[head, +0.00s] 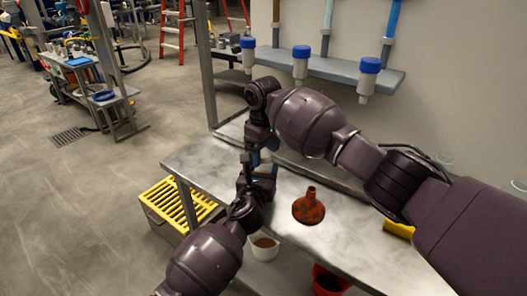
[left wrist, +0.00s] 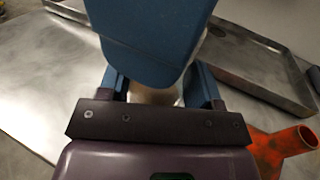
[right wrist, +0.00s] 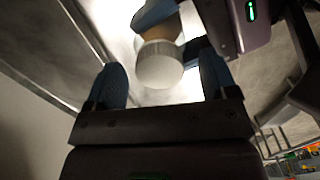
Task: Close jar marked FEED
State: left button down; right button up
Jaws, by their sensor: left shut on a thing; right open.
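My left gripper (head: 257,190) is shut on a small jar with a tan body (right wrist: 158,27), above the metal table. In the left wrist view a pale part of the jar (left wrist: 155,95) shows between the blue fingers. A white ribbed round lid (right wrist: 160,64) is at the jar's end facing my right gripper. I cannot tell whether it is fully seated. No FEED marking is readable. My right gripper (right wrist: 162,82) is open, its two fingers apart on either side of the lid with clear gaps. In the head view my arms hide the jar.
A rusty red funnel (head: 309,208) stands on the metal table (head: 205,160), with a shallow tray (left wrist: 285,88) behind. A white cup with brown contents (head: 264,250) and a red bucket (head: 328,284) are lower down. Blue-capped bottles (head: 369,75) hang at the wall shelf. A yellow-topped crate (head: 175,205) is left.

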notch_tip(320, 180, up, 12)
dwell(0.5)
pick_arm(q)
jog(key=shift+c, duration=1.1)
grip_release()
pick_arm(e)
jog(key=shift+f, duration=0.1)
pick_arm(q)
jog(key=shift+s+a+r, duration=0.1)
jog(key=shift+s+a, duration=0.05)
jog(key=shift+s, duration=0.45)
jog(key=p+v, duration=0.2)
jog(key=v, duration=0.6)
jog(key=shift+v, duration=0.8)
pick_arm(e)
jog(key=shift+t, duration=0.3)
jog(key=shift+s+r, duration=0.2)
jog(key=shift+r, duration=1.2)
jog(key=shift+s+r, duration=0.15)
jog(key=shift+r, duration=1.2)
jog(key=shift+f, duration=0.1)
